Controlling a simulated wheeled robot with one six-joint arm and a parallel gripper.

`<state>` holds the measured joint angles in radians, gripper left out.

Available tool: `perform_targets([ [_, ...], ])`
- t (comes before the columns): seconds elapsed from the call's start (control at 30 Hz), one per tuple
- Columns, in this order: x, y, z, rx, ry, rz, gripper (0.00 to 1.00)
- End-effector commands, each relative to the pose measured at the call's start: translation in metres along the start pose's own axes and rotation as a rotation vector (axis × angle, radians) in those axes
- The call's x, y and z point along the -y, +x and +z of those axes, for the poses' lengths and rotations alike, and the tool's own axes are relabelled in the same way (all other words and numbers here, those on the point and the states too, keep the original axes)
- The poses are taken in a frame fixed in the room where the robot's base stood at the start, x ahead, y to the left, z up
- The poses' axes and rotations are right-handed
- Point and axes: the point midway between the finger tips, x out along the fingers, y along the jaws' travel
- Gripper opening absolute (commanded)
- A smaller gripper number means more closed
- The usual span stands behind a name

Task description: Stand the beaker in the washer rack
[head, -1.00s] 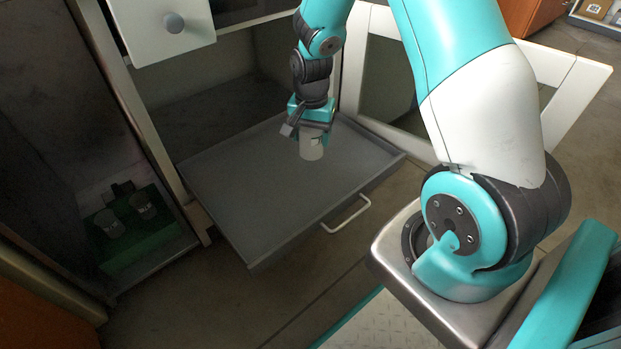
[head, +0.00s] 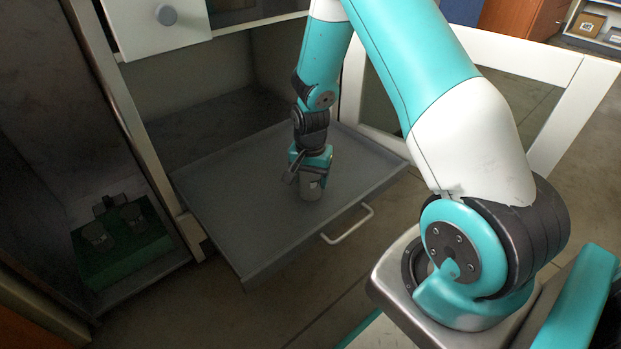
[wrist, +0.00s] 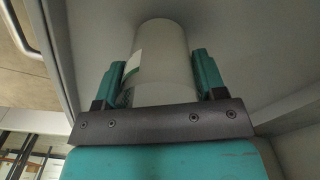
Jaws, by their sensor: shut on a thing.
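A grey, cup-shaped beaker (head: 311,189) is upright at the pulled-out grey tray (head: 240,215). I cannot tell whether its base touches the tray floor. My gripper (head: 311,172) is above it, pointing down, with its fingers shut on the beaker. In the wrist view the pale beaker (wrist: 160,60) is between the two teal fingers of my gripper (wrist: 163,80), with a white and green label on its side. No washer rack is clearly identifiable; a green block (head: 125,255) with two grey vessels stands in the dark cabinet at left.
The tray has a white front handle (head: 348,224) and is otherwise bare. An open white-framed door (head: 530,65) stands to the right. Floor is clear in front of the tray.

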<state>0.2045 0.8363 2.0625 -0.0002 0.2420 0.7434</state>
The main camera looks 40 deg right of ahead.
Motion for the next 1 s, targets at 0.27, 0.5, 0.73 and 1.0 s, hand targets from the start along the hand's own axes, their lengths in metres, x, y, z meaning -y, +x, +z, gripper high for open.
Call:
perform_targets([
  [0.27, 0.000, 0.003, 0.000, 0.001, 0.000, 0.001, 0.90],
  [0.5, 0.000, 0.001, 0.000, 0.000, 0.000, 0.000, 0.90],
  [0.73, 0.000, -0.035, 0.000, -0.001, 0.000, -0.001, 0.90],
  [1.0, 0.000, -0.094, 0.000, -0.001, 0.000, -0.001, 0.90],
])
